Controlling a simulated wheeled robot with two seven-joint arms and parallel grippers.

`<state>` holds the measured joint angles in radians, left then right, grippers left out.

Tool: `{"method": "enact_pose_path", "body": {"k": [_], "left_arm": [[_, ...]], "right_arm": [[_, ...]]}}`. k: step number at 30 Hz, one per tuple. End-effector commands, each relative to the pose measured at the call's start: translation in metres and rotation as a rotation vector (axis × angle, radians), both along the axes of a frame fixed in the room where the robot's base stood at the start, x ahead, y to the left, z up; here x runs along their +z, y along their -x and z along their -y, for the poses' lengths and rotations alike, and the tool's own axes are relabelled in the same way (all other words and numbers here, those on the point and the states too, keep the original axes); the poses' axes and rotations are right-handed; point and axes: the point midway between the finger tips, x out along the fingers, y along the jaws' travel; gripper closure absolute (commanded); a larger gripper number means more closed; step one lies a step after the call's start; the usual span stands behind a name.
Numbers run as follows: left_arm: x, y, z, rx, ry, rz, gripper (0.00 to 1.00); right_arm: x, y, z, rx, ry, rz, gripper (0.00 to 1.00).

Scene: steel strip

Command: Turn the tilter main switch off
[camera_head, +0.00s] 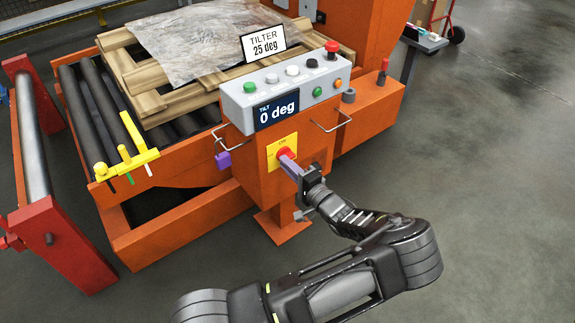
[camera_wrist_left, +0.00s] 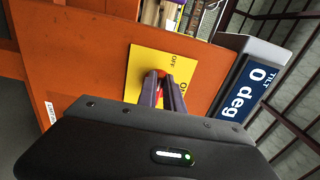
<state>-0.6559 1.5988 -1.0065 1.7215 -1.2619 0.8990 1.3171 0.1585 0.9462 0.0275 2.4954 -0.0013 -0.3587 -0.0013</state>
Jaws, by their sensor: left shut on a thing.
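The tilter main switch is a red knob (camera_head: 284,152) on a yellow plate (camera_head: 273,160) on the front of the orange pedestal. In the left wrist view the yellow plate (camera_wrist_left: 149,60) carries the words OFF and ON, and a little of the red knob (camera_wrist_left: 161,73) shows between the fingers. My left gripper (camera_head: 288,161) is shut on the knob; its fingers also show in the left wrist view (camera_wrist_left: 164,86). The fingers hide most of the knob, so I cannot tell its exact angle. My right gripper is not in view.
Above the switch is a grey control box (camera_head: 240,97) with several buttons and a display (camera_head: 278,112) reading 0 deg. Wire handles (camera_head: 331,118) and a purple block (camera_head: 223,160) stick out beside it. A roller bed with a wooden pallet (camera_head: 150,105) lies behind.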

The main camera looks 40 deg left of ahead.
Motion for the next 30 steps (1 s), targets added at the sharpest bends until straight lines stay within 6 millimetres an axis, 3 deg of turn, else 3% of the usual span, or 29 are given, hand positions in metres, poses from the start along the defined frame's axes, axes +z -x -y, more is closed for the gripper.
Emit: {"method": "enact_pose_path", "body": {"k": [2, 3, 11, 22, 30], "left_arm": [[-0.002, 0.001, 0.0, 0.001, 0.003, 0.0, 1.0], [-0.002, 0.001, 0.0, 0.001, 0.004, 0.0, 0.88], [-0.001, 0.0, 0.0, 0.001, 0.002, -0.001, 0.67], [0.0, 0.001, 0.007, -0.002, 0.002, -0.001, 0.67], [0.0, 0.012, 0.045, -0.002, 0.002, 0.001, 0.67]], "right_arm": [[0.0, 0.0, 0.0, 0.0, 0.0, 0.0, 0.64], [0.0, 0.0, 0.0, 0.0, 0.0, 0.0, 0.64], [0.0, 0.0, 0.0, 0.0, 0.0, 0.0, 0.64], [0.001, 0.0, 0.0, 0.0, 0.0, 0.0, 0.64], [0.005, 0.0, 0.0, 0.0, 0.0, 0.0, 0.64]]}}
